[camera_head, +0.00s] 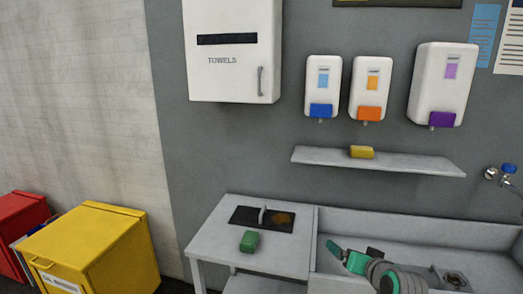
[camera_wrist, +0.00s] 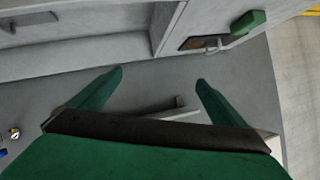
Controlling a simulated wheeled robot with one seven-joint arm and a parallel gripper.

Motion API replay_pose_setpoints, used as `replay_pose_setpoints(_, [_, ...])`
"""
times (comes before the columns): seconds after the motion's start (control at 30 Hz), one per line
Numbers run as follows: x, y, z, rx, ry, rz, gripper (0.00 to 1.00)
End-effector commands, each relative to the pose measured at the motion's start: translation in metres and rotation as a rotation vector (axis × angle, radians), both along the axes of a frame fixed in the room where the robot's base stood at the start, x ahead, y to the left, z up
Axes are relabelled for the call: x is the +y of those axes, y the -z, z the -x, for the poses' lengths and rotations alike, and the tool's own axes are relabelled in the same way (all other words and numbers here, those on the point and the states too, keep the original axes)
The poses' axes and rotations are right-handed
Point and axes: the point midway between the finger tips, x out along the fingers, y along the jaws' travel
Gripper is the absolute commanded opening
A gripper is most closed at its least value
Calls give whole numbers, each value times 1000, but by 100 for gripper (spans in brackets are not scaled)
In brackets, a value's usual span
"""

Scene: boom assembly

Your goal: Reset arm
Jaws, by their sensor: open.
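My gripper (camera_wrist: 160,77) is open in the wrist view, with its two green fingers spread apart and nothing between them. In the head view my gripper (camera_head: 345,254) and the end of my arm are low at the right, in front of the sink basin. A green block (camera_head: 249,241) lies on the side table to the left of my gripper. It also shows at the top right of the wrist view (camera_wrist: 248,23), beyond the fingers and apart from them.
The side table (camera_head: 215,240) holds a dark mat (camera_head: 245,215) with a brown stain and a small upright pale piece. A shelf (camera_head: 415,163) with a yellow sponge (camera_head: 361,152) hangs above the sink. A blue-handled tap (camera_head: 508,169) is at right. A yellow bin (camera_head: 95,250) stands left.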

Motion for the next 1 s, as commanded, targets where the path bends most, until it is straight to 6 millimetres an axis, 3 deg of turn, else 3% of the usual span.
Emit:
replay_pose_setpoints(0.03, [15, 22, 1, -8, 1, -19, 96])
replay_pose_setpoints(0.1, [31, 44, 4, -29, 8, -37, 96])
replay_pose_setpoints(0.27, [69, 93, 16, -66, 27, -70, 96])
replay_pose_setpoints(0.47, [114, 149, 45, -99, 57, -93, 96])
replay_pose_setpoints(0.77, [174, 217, 114, -131, 99, -91, 96])
replay_pose_setpoints(1.0, [211, 254, 185, -144, 124, -56, 96])
